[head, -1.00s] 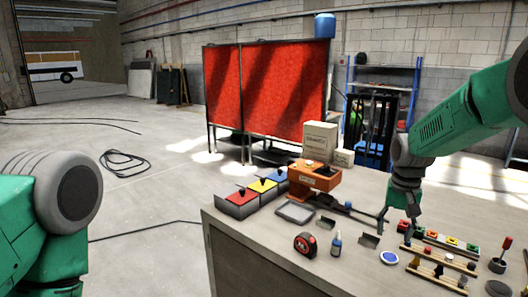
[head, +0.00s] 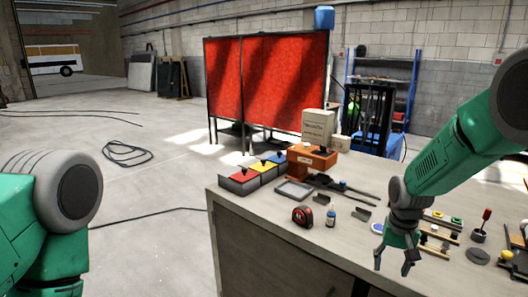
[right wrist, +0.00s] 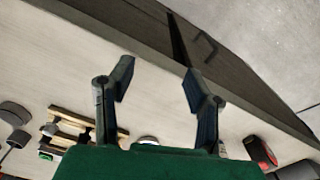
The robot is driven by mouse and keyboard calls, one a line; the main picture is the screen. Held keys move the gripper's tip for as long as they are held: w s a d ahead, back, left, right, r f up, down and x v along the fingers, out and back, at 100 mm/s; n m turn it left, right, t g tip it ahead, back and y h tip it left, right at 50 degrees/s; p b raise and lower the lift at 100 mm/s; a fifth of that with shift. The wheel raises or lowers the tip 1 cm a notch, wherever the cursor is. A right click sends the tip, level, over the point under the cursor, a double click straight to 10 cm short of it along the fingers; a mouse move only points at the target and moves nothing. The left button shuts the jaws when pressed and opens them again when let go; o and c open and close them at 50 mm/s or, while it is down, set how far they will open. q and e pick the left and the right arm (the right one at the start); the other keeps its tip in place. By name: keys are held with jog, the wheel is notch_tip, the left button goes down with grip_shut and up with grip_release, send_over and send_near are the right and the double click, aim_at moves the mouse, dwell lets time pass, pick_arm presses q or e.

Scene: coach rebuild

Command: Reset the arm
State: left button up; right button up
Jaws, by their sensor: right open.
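My right gripper (head: 393,262) is open and empty, pointing down near the front edge of the workbench (head: 300,262). In the right wrist view its two fingers (right wrist: 158,85) stand wide apart with nothing between them. Below them the bench edge and a dark cabinet front show. The right arm comes in from the right in the head view. My left arm shows only as a green and grey link at the left; the left gripper is out of view.
The bench holds red, yellow and blue bins (head: 240,182), an orange box (head: 312,158), a grey tray (head: 294,191), a tape measure (head: 302,216), a small bottle (head: 331,217) and a wooden rack (head: 436,243). Open floor lies left. A red screen (head: 268,85) stands behind.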

jog(key=s+a+f+n+b, duration=0.2)
jog(key=s+f+b, duration=0.3)
jog(key=s+f, duration=1.3)
jog(key=s+f+n+b, duration=0.1)
jog(key=s+f, duration=0.3)
jog(key=s, duration=0.6)
jog(key=s+a+f+n+b, duration=0.1)
jog(key=s+f+b, duration=0.3)
jog(key=s, duration=0.5)
jog(key=shift+s+a+f+n+t+b, duration=0.2)
jog(key=shift+s+f+n+t+b, duration=0.15)
jog(key=shift+f+n, duration=0.3)
jog(key=shift+w+f, duration=0.1)
jog(key=shift+w, duration=0.05)
